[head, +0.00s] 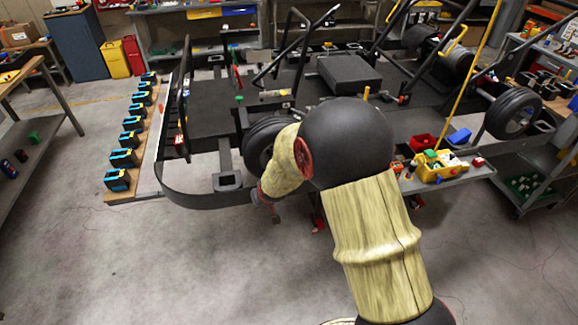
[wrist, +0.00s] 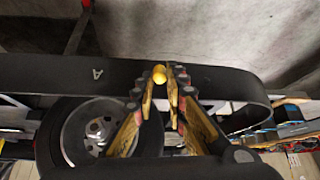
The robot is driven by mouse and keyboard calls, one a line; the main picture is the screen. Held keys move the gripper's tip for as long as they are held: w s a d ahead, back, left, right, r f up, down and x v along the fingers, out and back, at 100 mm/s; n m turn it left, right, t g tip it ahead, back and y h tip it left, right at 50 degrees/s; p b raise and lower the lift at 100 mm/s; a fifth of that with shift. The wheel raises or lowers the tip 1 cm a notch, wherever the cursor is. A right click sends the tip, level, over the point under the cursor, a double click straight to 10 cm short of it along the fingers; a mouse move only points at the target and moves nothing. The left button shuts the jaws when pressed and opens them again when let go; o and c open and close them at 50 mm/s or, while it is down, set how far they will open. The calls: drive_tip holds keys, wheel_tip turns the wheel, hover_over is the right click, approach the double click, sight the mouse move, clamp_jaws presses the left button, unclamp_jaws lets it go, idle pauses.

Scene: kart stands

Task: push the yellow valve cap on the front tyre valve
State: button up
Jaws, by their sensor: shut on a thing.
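The yellow valve cap (wrist: 159,74) shows in the wrist view as a small round thing at my fingertips. My gripper (wrist: 167,78) is shut on it. The front tyre (wrist: 72,132) with its light hub is left of my fingers in the wrist view, and the cap appears apart from it. The tyre valve cannot be made out. In the head view the front tyre (head: 257,138) is partly behind my arm. My gripper (head: 266,206) hangs low beside the kart's front bumper there, mostly hidden; the cap cannot be seen in that view.
The kart's black curved bumper (head: 205,203) runs close to my gripper; it crosses the wrist view marked "A" (wrist: 97,74). A side tray (head: 455,180) holds a yellow bin (head: 436,168). A board (head: 152,140) with several blue-black boxes lies left. The front floor is clear.

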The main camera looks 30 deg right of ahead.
drive_tip(key=d+r+m+t+h+b, duration=0.2)
drive_tip(key=d+r+t+h+b, duration=0.2)
drive_tip(key=d+r+t+b, duration=0.3)
drive_tip(key=d+r+t, duration=0.2)
drive_tip(key=d+r, duration=0.2)
drive_tip(key=shift+w+d+t, duration=0.2)
drive_tip(key=shift+w+t, duration=0.15)
drive_tip(key=shift+t, duration=0.05)
drive_tip(key=shift+b, duration=0.65)
drive_tip(key=shift+f+b+x, duration=0.2)
drive_tip(key=shift+b+x, duration=0.45)
drive_tip(key=shift+x, duration=0.8)
drive_tip(key=shift+f+b+x, duration=0.15)
drive_tip(key=shift+b+x, duration=0.5)
drive_tip(key=shift+x, duration=0.8)
drive_tip(key=shift+s+b, duration=0.1)
drive_tip(key=shift+b, duration=0.85)
drive_tip(key=shift+b+x, duration=0.9)
drive_tip(key=shift+x, duration=0.6)
